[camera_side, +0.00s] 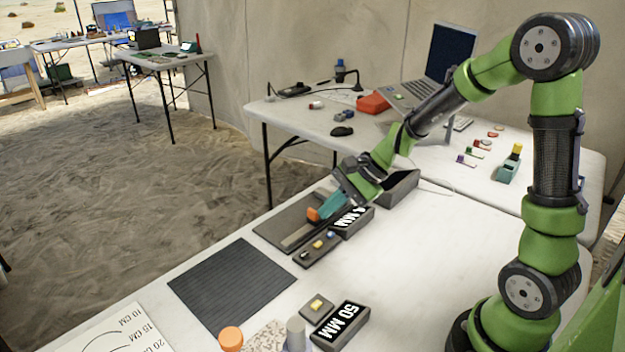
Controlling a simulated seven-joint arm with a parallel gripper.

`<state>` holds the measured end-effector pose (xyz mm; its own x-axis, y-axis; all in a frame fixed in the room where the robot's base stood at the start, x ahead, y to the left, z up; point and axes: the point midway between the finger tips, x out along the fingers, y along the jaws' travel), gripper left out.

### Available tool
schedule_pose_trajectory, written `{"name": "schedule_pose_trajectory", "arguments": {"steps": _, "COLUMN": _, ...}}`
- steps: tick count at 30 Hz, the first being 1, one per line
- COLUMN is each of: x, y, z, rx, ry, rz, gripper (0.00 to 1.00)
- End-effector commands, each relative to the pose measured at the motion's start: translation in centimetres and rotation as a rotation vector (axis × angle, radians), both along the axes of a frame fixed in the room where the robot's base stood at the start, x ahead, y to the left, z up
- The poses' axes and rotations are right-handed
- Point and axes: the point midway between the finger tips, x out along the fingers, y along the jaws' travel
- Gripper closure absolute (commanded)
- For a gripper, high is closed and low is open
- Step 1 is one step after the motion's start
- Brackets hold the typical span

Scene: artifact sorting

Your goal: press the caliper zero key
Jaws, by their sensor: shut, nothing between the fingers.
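My gripper (328,211) is shut and empty, reaching down from the right over a dark grey tray (272,229). A grey bar-shaped tool (298,237), which looks like the caliper, lies at the tray's front right. A small orange piece (313,214) shows beside the fingertips; I cannot tell what it belongs to. A dark key panel (303,261) with small coloured keys, one of them blue (331,234), lies just in front of the tray. I cannot tell which key is the zero key, or whether the fingers touch anything.
A black block with white lettering (366,215) stands close to the right of my gripper, with a dark open bin (414,175) behind.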

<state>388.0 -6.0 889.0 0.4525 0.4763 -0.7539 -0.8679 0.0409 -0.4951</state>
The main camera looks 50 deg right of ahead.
Motion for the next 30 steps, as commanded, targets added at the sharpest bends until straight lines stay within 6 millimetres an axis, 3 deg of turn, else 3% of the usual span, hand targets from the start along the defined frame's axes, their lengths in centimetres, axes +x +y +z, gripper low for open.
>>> {"name": "schedule_pose_trajectory", "arguments": {"steps": 6, "x": 2.4, "y": -0.5, "z": 0.7, "rx": 0.084, "ry": -0.025, "rz": -0.125, "gripper": 1.00}}
{"name": "schedule_pose_trajectory", "arguments": {"steps": 19, "x": 2.5, "y": -0.5, "z": 0.6, "rx": 0.092, "ry": -0.027, "rz": -0.135, "gripper": 1.00}}
{"name": "schedule_pose_trajectory", "arguments": {"steps": 23, "x": 2.5, "y": -0.4, "z": -0.3, "rx": 0.094, "ry": -0.024, "rz": -0.135, "gripper": 1.00}}
{"name": "schedule_pose_trajectory", "arguments": {"steps": 30, "x": 2.5, "y": -0.5, "z": -3.6, "rx": 0.095, "ry": -0.021, "rz": -0.137, "gripper": 1.00}}
